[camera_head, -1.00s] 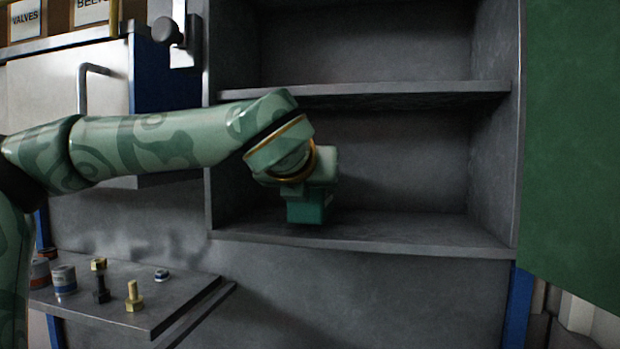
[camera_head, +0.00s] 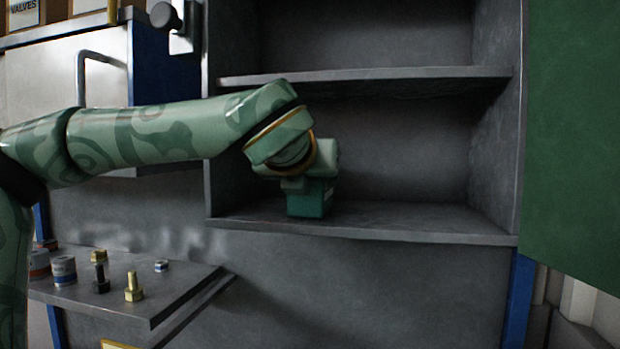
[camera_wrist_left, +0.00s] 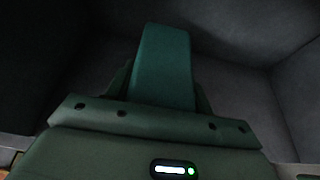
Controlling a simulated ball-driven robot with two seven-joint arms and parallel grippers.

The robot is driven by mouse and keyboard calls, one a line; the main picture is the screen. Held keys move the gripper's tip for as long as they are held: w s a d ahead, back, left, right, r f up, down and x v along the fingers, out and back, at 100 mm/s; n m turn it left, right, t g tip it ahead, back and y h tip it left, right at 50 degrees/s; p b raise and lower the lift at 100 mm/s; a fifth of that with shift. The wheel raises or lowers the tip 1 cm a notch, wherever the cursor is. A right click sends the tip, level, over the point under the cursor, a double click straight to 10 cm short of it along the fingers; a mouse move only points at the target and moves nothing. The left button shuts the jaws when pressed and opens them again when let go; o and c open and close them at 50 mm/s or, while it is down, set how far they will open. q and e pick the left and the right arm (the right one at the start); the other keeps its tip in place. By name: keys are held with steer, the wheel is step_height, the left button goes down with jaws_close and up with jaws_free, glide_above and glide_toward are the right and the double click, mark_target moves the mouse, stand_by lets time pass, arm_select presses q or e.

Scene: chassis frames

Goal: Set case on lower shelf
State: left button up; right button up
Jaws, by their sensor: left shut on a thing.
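The case is a dark green box (camera_head: 309,203) at the front left of the lower shelf (camera_head: 420,226). My left gripper (camera_head: 306,187) is inside the lower compartment, above the case, and is shut on it. The case's base looks level with the shelf board; I cannot tell for sure whether it touches. In the left wrist view the case (camera_wrist_left: 163,65) stands out between the gripper's fingers (camera_wrist_left: 160,90), with grey shelf surfaces around it. My right gripper is not in view.
The upper shelf board (camera_head: 370,75) runs just above my left wrist. A green door panel (camera_head: 575,130) stands open at the right. A side ledge (camera_head: 130,295) at lower left holds bolts and small cans. The lower shelf is clear to the right of the case.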

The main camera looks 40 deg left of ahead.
arm_select(q)
steer(key=o, duration=1.4)
steer(key=b+v, duration=0.1)
steer(key=v, duration=1.5)
steer(key=shift+s+d+b, duration=0.15)
steer(key=shift+b, duration=0.2)
